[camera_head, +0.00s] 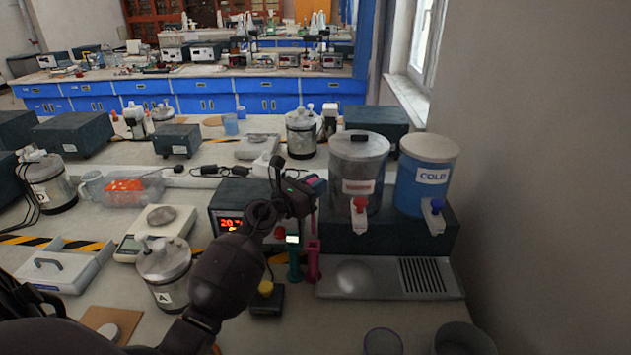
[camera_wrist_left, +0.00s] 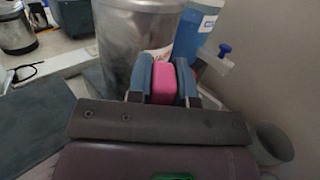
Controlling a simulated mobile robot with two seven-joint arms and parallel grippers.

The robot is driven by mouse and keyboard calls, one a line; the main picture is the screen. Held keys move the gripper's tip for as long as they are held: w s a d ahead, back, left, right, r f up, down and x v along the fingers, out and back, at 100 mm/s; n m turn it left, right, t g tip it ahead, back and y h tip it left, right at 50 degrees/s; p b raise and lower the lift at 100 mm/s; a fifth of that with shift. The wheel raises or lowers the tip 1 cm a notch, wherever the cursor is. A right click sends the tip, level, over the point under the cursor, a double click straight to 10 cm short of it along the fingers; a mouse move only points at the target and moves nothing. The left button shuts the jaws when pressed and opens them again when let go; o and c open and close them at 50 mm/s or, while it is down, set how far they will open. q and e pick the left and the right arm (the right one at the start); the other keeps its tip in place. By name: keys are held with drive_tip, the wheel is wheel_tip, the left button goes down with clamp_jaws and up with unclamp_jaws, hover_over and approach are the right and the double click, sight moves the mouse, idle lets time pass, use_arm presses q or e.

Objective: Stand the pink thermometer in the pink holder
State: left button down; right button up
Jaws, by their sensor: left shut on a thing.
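My left gripper (camera_head: 306,192) is raised in front of the hot-water urn, above the instrument stands. It is shut on the pink thermometer (camera_head: 314,182). In the left wrist view the pink body (camera_wrist_left: 163,84) shows between the two blue-grey fingers of my left gripper (camera_wrist_left: 162,80). The pink holder (camera_head: 314,264) stands upright on the bench below the gripper, just left of the drip tray. The thermometer is apart from the holder. My right gripper is in neither view.
A green holder with a green device (camera_head: 293,262) stands beside the pink one, with a yellow-topped dark holder (camera_head: 266,290) nearer. The steel urn (camera_head: 357,165) and blue cold dispenser (camera_head: 424,178) stand behind the drip tray (camera_head: 390,285). A lidded pot (camera_head: 166,280) is left.

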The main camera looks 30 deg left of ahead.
use_arm(q)
drive_tip(key=shift+f+b, duration=0.7)
drive_tip(key=shift+f, duration=0.2)
wheel_tip(320, 180, down, 9)
drive_tip(key=b, duration=0.7)
drive_tip(key=shift+b, duration=0.3)
